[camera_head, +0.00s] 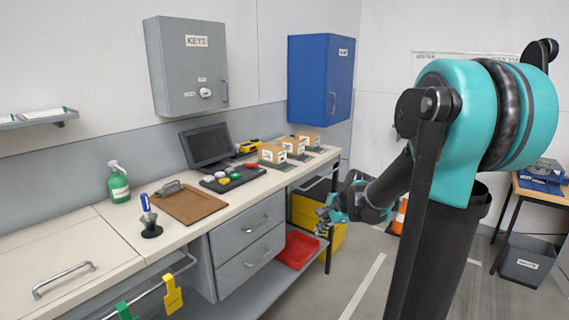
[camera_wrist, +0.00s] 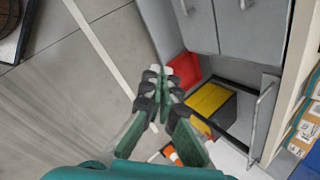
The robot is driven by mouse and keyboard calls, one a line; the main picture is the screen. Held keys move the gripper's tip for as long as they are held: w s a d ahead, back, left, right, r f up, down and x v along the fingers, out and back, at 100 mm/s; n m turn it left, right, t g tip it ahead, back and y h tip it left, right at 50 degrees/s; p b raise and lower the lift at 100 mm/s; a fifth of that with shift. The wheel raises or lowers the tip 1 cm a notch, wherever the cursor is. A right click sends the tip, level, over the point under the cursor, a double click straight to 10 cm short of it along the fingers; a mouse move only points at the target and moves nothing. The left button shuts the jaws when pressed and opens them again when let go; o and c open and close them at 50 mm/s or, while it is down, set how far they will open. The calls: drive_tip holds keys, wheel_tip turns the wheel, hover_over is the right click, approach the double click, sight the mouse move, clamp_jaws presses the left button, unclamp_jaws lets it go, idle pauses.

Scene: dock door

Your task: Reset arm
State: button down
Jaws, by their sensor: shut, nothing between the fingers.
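My gripper (camera_head: 325,222) hangs at the end of my teal and black arm, to the right of the counter's drawers and beside the counter's right end. In the wrist view my gripper (camera_wrist: 161,78) points down toward the grey floor. Its fingers are together at the tips and hold nothing. My upper arm covers the right part of the head view.
The counter (camera_head: 95,238) runs along the left with a clipboard (camera_head: 187,204), monitor (camera_head: 206,146) and several boxes. A red bin (camera_head: 296,249) sits on the lower shelf, near a yellow bin (camera_head: 322,226). Open floor (camera_head: 372,290) lies to the right.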

drive_tip(key=s+d+f+n+h, duration=0.1)
drive_tip(key=s+d+f+n, duration=0.1)
drive_tip(key=s+n, duration=0.3)
drive_tip(key=s+d+f+n+h, duration=0.1)
drive_tip(key=s+d+f+n, duration=0.1)
drive_tip(key=s, duration=0.7)
drive_tip(key=s+d+f+n+h, duration=0.2)
drive_tip(key=s+f+n, duration=0.2)
drive_tip(key=s+n, duration=0.3)
drive_tip(key=shift+s+n, duration=0.3)
drive_tip(key=shift+s, duration=0.05)
drive_tip(key=shift+d, duration=0.1)
